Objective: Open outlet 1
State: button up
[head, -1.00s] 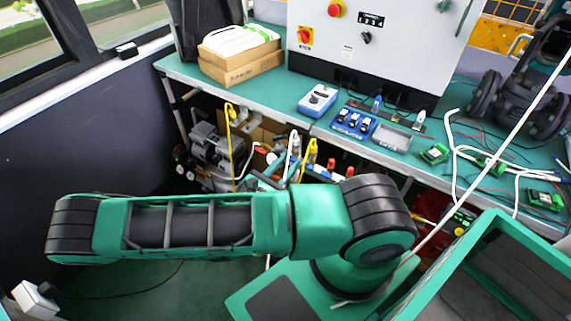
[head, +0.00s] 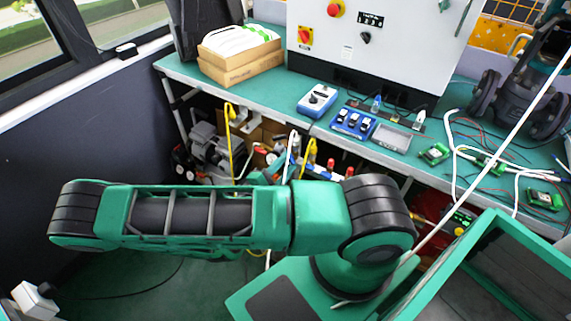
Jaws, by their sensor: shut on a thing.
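Outlet 1 cannot be picked out; no outlet number is readable. Below the bench, behind my green arm, small valve-like fittings with red tops (head: 333,164) show next to a yellow hooked hose (head: 310,152) and a white hose (head: 290,150). Another yellow hooked hose (head: 231,135) hangs to their left. My arm lies across the middle of the head view and covers the lower part of the fittings. I cannot make out my gripper; it appears hidden behind the arm, so its contact with any valve cannot be seen.
The green bench (head: 275,95) carries a blue box with a dial (head: 318,99), a blue tray with black parts (head: 352,123), cardboard boxes (head: 240,62) and green circuit boards (head: 434,154). A grey control cabinet (head: 400,55) stands behind. Grey machinery (head: 210,155) sits under the bench.

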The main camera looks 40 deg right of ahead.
jog(key=m, duration=0.5)
jog(key=shift+w+a+m, duration=0.15)
jog(key=shift+a+m, duration=0.05)
jog(key=shift+m, duration=0.2)
jog(key=shift+f, duration=0.1)
dwell(0.3)
jog(key=o, duration=0.8)
jog(key=shift+d, duration=0.1)
jog(key=shift+c, duration=0.2)
jog(key=v, duration=1.1)
